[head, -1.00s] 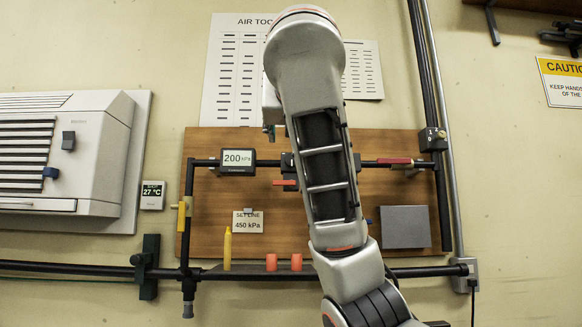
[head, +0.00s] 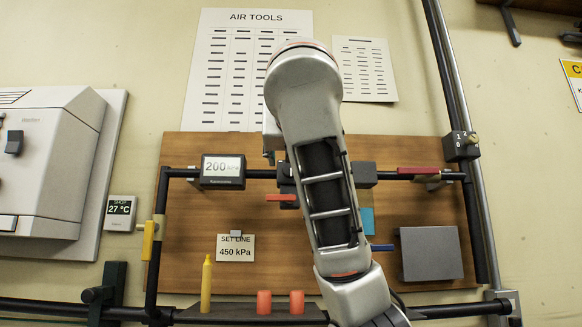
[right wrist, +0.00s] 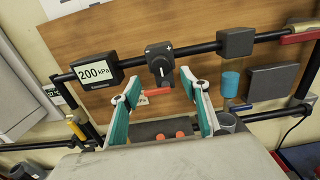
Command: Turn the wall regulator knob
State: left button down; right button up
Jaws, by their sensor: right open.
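The regulator knob (right wrist: 158,65) is a black dial with a white mark and plus and minus signs, on the black pipe in the right wrist view. In the head view my right arm hides most of it. A gauge (head: 223,170) on the pipe to its left reads 200 kPa; it also shows in the right wrist view (right wrist: 96,72). A card (head: 235,248) reads SET LINE 450 kPa. My right gripper (right wrist: 158,82) is open, its two teal-lined fingers spread below and either side of the knob, apparently not touching it. My left gripper is in neither current view.
A red lever (right wrist: 145,92) sits below the knob, between the fingers. A blue cylinder (right wrist: 230,84) and a grey box (head: 431,253) are to the right. A yellow marker (head: 206,284) and two orange plugs (head: 264,302) stand on the lower shelf.

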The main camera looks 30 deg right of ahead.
aim_at(287, 171)
jog(key=p+x, duration=0.2)
jog(key=x, duration=0.5)
jog(key=shift+f, duration=0.1)
jog(key=shift+d, duration=0.1)
jog(key=c, duration=1.1)
